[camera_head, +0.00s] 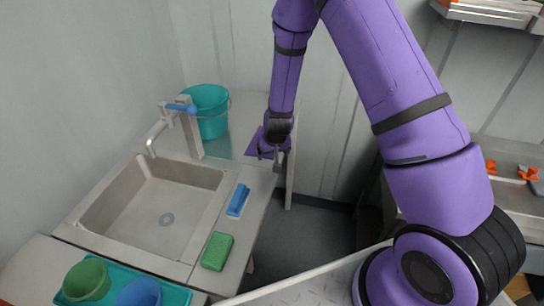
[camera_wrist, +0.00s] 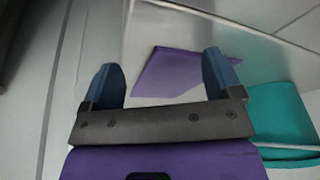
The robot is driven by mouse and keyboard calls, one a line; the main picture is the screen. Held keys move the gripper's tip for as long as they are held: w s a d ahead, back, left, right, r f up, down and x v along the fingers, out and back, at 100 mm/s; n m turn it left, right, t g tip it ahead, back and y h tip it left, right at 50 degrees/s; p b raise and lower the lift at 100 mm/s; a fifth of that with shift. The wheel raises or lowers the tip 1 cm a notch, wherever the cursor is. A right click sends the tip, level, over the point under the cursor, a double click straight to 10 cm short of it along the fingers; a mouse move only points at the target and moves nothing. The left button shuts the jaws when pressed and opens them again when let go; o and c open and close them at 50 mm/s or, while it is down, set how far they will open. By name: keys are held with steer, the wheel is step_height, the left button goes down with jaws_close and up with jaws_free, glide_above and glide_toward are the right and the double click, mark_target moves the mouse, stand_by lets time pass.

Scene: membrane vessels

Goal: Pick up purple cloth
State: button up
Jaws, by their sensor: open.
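The purple cloth (camera_head: 252,147) lies flat on the counter at the back right of the sink, partly hidden behind my gripper in the head view. In the wrist view the purple cloth (camera_wrist: 180,70) lies flat ahead of and between the fingers. My gripper (camera_head: 272,163) is above the counter's right edge beside the cloth. In the wrist view my gripper (camera_wrist: 162,80) is open, with its two dark fingers apart and nothing held between them.
A teal bucket (camera_head: 208,110) stands left of the cloth; it also shows in the wrist view (camera_wrist: 278,118). The sink (camera_head: 150,210) and faucet (camera_head: 190,130) lie nearer. A wall stands close behind.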

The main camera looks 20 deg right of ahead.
steer(key=shift+c, duration=0.2)
jaws_close()
step_height(320, 180, up, 12)
stand_by(1.2)
step_height(320, 180, up, 9)
stand_by(0.5)
